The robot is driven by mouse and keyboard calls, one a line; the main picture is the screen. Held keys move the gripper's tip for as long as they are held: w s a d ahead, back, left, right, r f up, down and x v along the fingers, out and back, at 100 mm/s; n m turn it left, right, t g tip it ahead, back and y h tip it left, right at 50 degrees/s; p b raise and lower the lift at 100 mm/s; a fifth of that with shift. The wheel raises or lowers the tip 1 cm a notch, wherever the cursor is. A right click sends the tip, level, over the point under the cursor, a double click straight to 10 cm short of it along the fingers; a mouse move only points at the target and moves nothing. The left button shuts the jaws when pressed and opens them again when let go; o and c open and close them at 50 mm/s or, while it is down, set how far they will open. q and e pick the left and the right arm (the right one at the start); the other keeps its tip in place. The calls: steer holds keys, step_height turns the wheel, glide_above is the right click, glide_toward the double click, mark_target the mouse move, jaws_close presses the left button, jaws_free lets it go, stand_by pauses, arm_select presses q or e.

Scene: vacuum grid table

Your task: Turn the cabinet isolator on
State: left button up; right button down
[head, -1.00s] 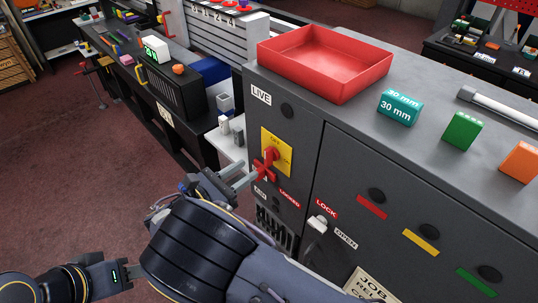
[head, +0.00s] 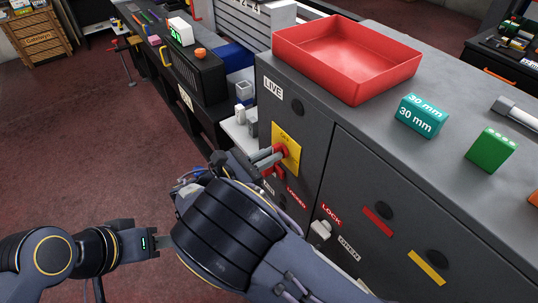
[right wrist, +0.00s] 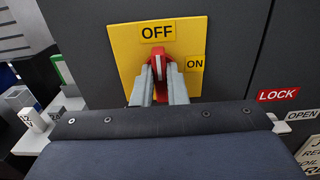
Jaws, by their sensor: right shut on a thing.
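The cabinet isolator is a red handle (right wrist: 158,68) on a yellow plate (right wrist: 190,30) marked OFF above and ON at the right. In the right wrist view its white mark points up toward OFF. In the head view the red handle (head: 281,160) and yellow plate (head: 293,147) are on the dark grey cabinet front (head: 325,115). My right gripper (right wrist: 160,75) is shut on the red handle, a finger on each side; it also shows in the head view (head: 268,160). My left gripper (head: 148,243) is at lower left, away from the cabinet, its fingertips partly hidden by my right arm.
A white lock lever (head: 320,231) sits below right of the isolator, near LOCK and OPEN labels. A red tray (head: 348,85), teal 30 mm block (head: 422,115) and green block (head: 491,150) rest on the cabinet top. The dark red floor is clear at left.

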steer(key=shift+s+d+f+m+b, duration=0.1)
steer(key=shift+m+b, duration=2.55)
steer(key=shift+m, duration=0.15)
steer(key=shift+s+a+f+m+b, duration=0.1)
steer(key=shift+f+m+b, duration=0.05)
steer(key=shift+m+b, duration=2.55)
steer(key=shift+s+d+f+m+b, duration=0.1)
steer(key=shift+m+b, duration=2.45)
steer(key=shift+m, duration=0.35)
steer(key=c, duration=1.4)
jaws_free()
steer(key=shift+c, duration=0.2)
